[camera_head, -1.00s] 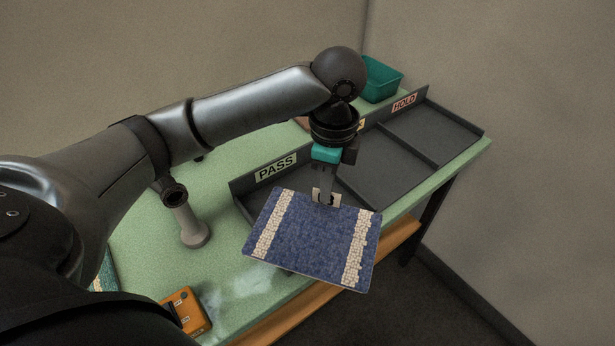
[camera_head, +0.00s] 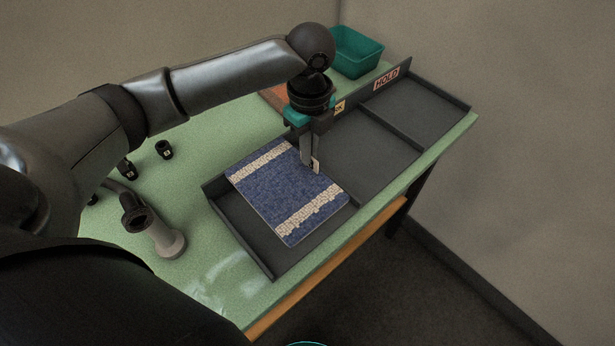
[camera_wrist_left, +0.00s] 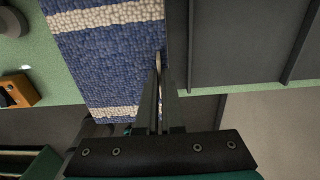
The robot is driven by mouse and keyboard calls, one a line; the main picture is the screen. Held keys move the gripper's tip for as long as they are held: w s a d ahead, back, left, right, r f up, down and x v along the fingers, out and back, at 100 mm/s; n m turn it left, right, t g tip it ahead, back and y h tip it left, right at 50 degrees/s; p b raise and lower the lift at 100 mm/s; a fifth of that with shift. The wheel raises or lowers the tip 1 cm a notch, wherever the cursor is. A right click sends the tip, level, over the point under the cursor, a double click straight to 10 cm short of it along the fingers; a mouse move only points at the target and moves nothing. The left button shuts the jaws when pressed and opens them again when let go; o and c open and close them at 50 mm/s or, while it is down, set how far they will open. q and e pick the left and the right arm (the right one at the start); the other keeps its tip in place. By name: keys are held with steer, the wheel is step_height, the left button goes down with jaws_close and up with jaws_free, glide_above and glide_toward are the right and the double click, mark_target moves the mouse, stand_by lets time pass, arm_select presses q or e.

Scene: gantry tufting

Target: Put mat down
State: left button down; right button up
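The blue mat (camera_head: 280,195) has two cream bands and shows flat over the left compartment (camera_head: 262,252) of the dark tray. My left gripper (camera_head: 312,167) is shut on the mat's right edge, where a small pale tag shows at the fingertips. The mat overlaps the tray's back wall and hides the label there; I cannot tell whether it touches the tray floor. In the left wrist view the mat (camera_wrist_left: 105,65) lies left of the nearly closed fingers (camera_wrist_left: 160,70). My right gripper is not in view.
The middle compartment (camera_head: 370,155) and the HOLD compartment (camera_head: 420,110) are empty. A teal bin (camera_head: 357,55) stands behind the tray. A grey stand (camera_head: 168,240) is left of the tray on the green table (camera_head: 200,185). An orange box (camera_wrist_left: 18,92) shows in the wrist view.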

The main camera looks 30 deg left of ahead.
mark_target(309, 176)
arm_select(q)
step_height(309, 176, down, 8)
steer(key=shift+b, duration=0.5)
steer(key=shift+f, duration=0.3)
steer(key=shift+f, duration=0.1)
steer(key=c, duration=1.1)
jaws_free()
steer(key=shift+o, duration=0.2)
step_height(309, 176, up, 12)
steer(key=shift+r+p, duration=0.15)
steer(key=shift+p, duration=0.7)
